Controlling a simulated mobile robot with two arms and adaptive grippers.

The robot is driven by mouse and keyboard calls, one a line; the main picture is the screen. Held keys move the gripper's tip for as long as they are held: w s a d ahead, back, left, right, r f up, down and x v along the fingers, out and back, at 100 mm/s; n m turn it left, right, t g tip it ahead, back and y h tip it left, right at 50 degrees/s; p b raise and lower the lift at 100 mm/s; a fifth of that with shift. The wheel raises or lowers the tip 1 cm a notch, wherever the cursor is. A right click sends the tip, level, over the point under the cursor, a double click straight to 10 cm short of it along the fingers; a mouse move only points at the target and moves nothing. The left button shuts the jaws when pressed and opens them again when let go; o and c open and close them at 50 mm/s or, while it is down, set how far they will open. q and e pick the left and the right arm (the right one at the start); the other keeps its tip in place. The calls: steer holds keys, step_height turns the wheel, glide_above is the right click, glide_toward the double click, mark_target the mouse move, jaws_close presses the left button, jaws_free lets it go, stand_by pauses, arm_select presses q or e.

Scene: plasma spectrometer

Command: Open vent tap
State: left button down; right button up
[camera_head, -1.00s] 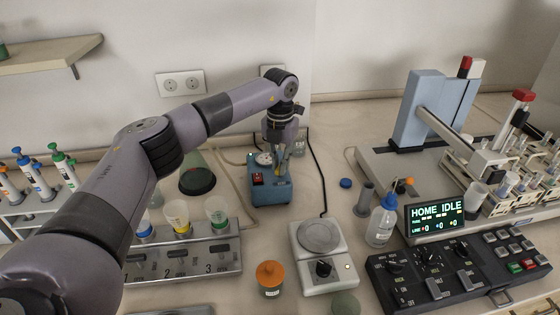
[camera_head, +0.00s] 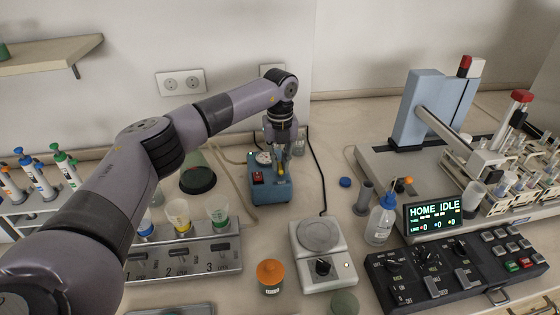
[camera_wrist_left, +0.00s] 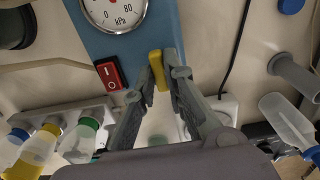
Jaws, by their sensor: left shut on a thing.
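The blue pump box (camera_head: 272,191) stands at the back middle of the bench. It carries a round kPa gauge (camera_head: 264,158) and a red switch (camera_head: 257,178), which also show large in the left wrist view. The vent tap, a small yellow lever (camera_wrist_left: 157,70), sits on the box's top to the right of the gauge and switch. My left gripper (camera_wrist_left: 161,75) is shut on the yellow lever, with one grey finger on each side of it. In the head view this gripper (camera_head: 281,166) points down over the box and hides most of the tap. My right gripper is not in view.
A rack with several coloured-ring funnels (camera_head: 179,215) stands left of the box. A hotplate (camera_head: 320,236) and an orange-capped jar (camera_head: 270,277) are in front. A wash bottle (camera_head: 381,224) and a black control panel (camera_head: 450,272) are at right. A black cable runs beside the box.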

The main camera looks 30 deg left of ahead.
arm_select(q)
steer(key=shift+w+r, duration=0.1)
steer(key=shift+r, duration=0.05)
steer(key=c, duration=1.6)
jaws_free()
steer(key=shift+c, duration=0.2)
step_height(320, 180, up, 12)
step_height(320, 180, up, 8)
steer(key=p, duration=0.7)
glide_above(280, 165)
